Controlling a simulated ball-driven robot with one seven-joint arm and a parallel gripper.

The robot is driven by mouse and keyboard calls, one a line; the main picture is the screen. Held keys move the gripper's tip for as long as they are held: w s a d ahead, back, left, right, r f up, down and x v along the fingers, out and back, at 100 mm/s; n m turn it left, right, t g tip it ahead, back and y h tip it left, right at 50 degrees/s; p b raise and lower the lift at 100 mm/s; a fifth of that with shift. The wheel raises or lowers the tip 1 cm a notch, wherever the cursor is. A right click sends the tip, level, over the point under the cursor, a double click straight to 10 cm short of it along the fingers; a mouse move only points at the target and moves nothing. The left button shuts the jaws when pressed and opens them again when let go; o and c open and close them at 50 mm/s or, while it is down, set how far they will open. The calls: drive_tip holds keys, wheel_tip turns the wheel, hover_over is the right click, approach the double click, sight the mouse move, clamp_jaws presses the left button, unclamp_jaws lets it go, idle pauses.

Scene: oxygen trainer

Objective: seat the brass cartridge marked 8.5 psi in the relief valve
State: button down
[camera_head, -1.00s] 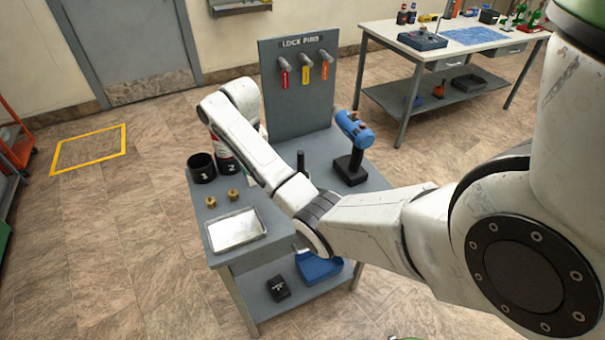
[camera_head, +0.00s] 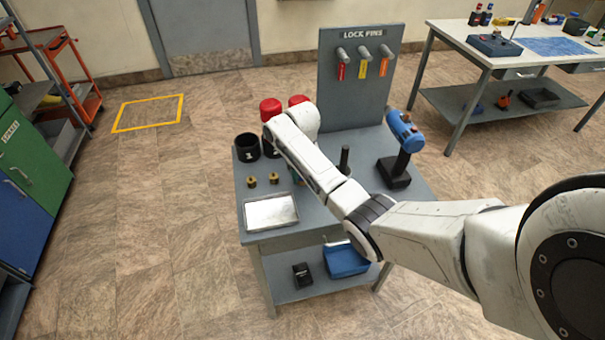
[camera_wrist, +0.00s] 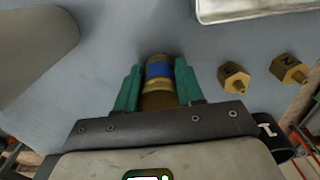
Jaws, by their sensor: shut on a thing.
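In the wrist view, a brass cartridge (camera_wrist: 158,73) with a blue band is between my green-tipped fingers. My gripper (camera_wrist: 158,88) is shut on it, over the grey bench top. No psi mark is readable on it. In the head view my arm hides most of the gripper and the cartridge. A blue-bodied device (camera_head: 405,132) on a black stand, possibly the relief valve, stands at the right of the bench, apart from my gripper. Two other brass pieces (camera_head: 263,180) stand on the bench left of my arm; they also show in the wrist view (camera_wrist: 234,77).
A silver tray (camera_head: 271,211) lies at the bench's front left. A short black post (camera_head: 344,160) stands between my arm and the blue device. The lock-pin board (camera_head: 352,85) rises at the back.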

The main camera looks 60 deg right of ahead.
drive_tip(key=shift+f, duration=0.1)
drive_tip(key=c, duration=1.1)
unclamp_jaws()
drive_tip(key=o, duration=0.4)
